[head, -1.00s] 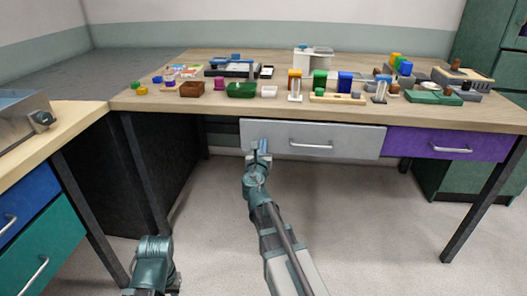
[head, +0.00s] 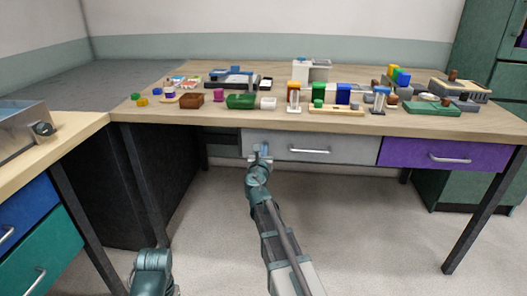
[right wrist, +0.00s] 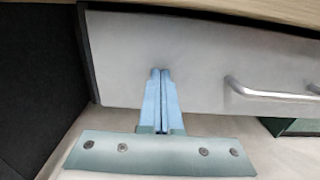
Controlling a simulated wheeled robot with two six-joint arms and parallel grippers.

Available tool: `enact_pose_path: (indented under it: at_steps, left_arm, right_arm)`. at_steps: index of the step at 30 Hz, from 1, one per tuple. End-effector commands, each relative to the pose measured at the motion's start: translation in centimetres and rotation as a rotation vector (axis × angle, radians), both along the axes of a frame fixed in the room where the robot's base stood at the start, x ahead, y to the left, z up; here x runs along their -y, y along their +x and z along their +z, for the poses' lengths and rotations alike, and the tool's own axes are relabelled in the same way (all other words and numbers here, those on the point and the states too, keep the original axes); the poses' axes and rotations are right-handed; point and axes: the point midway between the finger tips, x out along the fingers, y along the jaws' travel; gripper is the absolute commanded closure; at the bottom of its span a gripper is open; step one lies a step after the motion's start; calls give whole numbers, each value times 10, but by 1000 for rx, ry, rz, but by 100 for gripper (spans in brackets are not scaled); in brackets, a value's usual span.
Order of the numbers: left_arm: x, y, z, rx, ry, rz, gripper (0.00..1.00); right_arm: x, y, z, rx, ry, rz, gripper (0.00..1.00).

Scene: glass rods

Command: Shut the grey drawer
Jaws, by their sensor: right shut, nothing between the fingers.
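The grey drawer (head: 345,151) is under the wooden tabletop, with a silver bar handle (head: 309,151) on its front. In the head view its front looks about level with the purple drawer front beside it; I cannot tell if a small gap remains. My right gripper (head: 263,150) is shut and empty, at the left part of the grey front, left of the handle. In the right wrist view its blue fingertips (right wrist: 160,72) are together and at the grey front (right wrist: 200,60), touching or very close. My left gripper is out of view; only part of that arm shows.
The purple drawer (head: 440,155) is right of the grey one. The tabletop (head: 220,116) above holds several blocks, trays and small items. A dark table leg (head: 148,180) stands to the left. The floor (head: 370,230) below is clear.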

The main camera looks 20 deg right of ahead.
Motion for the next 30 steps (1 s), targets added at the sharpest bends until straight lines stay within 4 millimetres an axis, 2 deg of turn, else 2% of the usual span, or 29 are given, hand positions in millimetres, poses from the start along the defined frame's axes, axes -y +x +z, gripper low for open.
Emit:
enact_pose_path:
  at_steps: [1,3,8,21,30]
  left_arm:
    - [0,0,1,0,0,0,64]
    - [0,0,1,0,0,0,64]
    - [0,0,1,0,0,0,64]
    - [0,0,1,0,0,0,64]
    - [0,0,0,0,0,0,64]
  right_arm:
    - [4,7,2,-1,-5,-2,100]
    - [4,8,2,-1,-5,-2,100]
    - [0,-1,2,-1,-7,-2,100]
    - [-47,-84,1,0,-1,0,100]
    - [-67,-114,1,1,-1,0,100]
